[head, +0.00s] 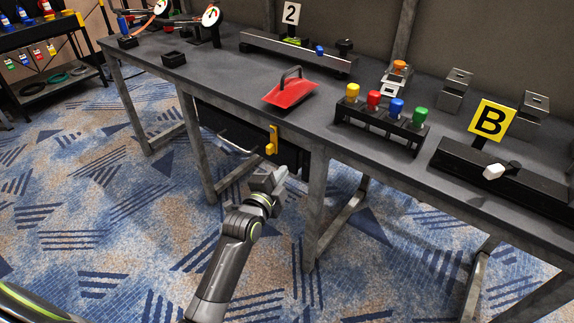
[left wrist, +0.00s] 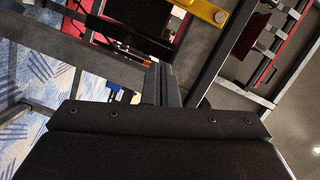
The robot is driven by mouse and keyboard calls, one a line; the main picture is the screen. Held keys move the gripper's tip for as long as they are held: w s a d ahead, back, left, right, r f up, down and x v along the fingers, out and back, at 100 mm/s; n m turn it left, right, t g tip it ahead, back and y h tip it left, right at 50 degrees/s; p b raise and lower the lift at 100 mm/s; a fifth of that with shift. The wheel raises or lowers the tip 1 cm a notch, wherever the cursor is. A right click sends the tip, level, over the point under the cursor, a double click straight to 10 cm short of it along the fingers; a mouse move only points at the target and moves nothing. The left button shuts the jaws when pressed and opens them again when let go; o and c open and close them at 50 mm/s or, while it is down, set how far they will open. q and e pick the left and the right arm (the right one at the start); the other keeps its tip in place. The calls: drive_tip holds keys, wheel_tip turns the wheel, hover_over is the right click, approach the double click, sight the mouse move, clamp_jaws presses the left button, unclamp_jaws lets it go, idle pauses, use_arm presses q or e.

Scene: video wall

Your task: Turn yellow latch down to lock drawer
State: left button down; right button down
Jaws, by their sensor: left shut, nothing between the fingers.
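The yellow latch (head: 273,139) is on the front of the workbench, at the right end of the dark drawer (head: 232,126) under the top. It looks upright, with a thicker part at its lower end. The drawer's bar handle (head: 236,143) sticks out to the left of the latch. My left gripper (head: 280,174) is just below the latch and apart from it, shut and empty. In the left wrist view the shut fingers (left wrist: 161,80) point up the picture, and part of the yellow latch (left wrist: 207,10) shows at the top edge. My right gripper is out of view.
A steel bench leg (head: 316,205) stands right of my left gripper. Carpet in front is clear.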

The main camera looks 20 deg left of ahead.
use_arm(q)
drive_tip(key=shift+s+a+r, duration=0.1)
drive_tip(key=shift+s, duration=2.65)
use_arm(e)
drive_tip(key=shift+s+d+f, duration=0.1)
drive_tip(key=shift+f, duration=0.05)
